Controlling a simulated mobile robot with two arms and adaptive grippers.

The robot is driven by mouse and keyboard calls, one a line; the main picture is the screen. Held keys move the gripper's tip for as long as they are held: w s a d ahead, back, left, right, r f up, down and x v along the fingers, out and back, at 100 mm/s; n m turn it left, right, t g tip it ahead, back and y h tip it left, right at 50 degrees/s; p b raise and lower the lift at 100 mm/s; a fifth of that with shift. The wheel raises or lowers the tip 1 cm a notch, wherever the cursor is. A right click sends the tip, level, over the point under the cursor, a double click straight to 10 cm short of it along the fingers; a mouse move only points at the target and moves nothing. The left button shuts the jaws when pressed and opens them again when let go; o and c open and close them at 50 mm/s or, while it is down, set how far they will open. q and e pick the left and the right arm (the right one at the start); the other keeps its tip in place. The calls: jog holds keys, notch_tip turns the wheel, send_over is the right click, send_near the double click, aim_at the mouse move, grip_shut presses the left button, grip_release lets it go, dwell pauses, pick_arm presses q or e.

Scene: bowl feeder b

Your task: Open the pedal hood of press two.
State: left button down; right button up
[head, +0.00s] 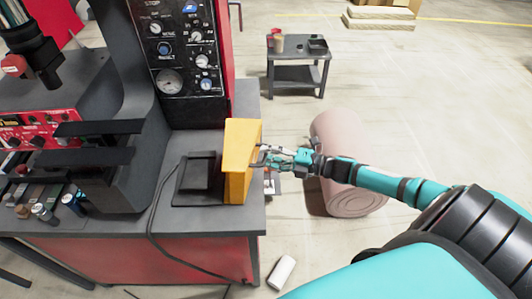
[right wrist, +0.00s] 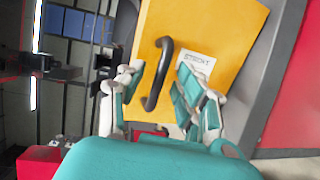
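The yellow pedal hood (head: 241,160) stands on its side at the right edge of the grey press table, with the black pedal (head: 196,175) uncovered to its left. In the right wrist view the hood's yellow face (right wrist: 215,30) carries a black bar handle (right wrist: 159,75) and a white label (right wrist: 198,64). My right gripper (head: 268,156) is at the hood's right side. Its two fingers (right wrist: 158,82) are spread on either side of the handle, with gaps visible; whether either finger touches it is unclear. My left gripper is not in view.
The press control panel (head: 178,50) rises behind the pedal. A cable (head: 150,215) runs over the table's front edge. A pink roll (head: 350,195) lies on the floor beneath my right arm. A small dark side table (head: 297,75) stands farther back. Floor around it is open.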

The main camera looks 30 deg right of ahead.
jog(key=shift+w+a, duration=0.35)
jog(key=shift+w, duration=0.15)
jog(key=shift+f, duration=0.1)
grip_shut()
dwell(0.3)
